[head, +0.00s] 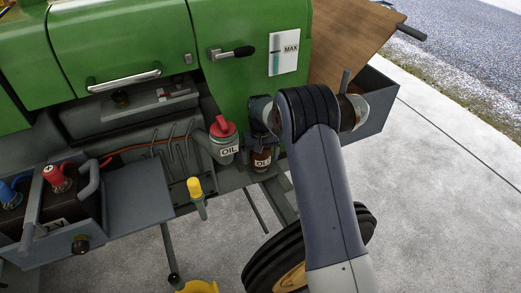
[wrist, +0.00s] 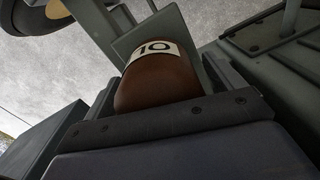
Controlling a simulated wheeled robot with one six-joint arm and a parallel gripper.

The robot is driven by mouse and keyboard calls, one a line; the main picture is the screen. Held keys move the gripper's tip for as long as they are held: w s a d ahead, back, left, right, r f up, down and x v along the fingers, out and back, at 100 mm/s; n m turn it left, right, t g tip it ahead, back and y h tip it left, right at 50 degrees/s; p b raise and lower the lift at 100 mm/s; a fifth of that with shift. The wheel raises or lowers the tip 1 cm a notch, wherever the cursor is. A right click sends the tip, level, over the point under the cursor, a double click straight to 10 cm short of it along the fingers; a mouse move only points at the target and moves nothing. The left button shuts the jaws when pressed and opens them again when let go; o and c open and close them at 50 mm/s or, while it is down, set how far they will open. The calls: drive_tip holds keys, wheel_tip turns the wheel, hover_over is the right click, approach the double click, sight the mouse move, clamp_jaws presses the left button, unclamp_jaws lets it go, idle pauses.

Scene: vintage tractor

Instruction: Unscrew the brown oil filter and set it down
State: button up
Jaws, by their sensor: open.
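The brown oil filter (head: 262,158) hangs low on the green tractor's side, right of the oil can, with a white label that seems to begin "OL". My gripper (head: 261,132) is at the filter, with the arm coming in from the lower right. In the wrist view my open gripper (wrist: 160,75) has dark jaw parts on both sides of the filter. Whether they touch it cannot be told. The filter's mount is mostly hidden.
A grey oil can (head: 223,143) with a red top stands close left of the filter. A yellow-capped dipstick (head: 196,190) and a grey tray (head: 140,192) are further left. A grey box (head: 376,105) is behind my arm. A tractor wheel (head: 275,262) is below. Concrete floor is open at right.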

drive_tip(key=shift+c, duration=0.6)
drive_tip(key=c, duration=1.1)
drive_tip(key=shift+n, duration=0.9)
drive_tip(key=shift+c, duration=0.2)
drive_tip(key=shift+n, duration=0.8)
drive_tip(key=shift+n, duration=0.9)
drive_tip(key=shift+a, duration=0.1)
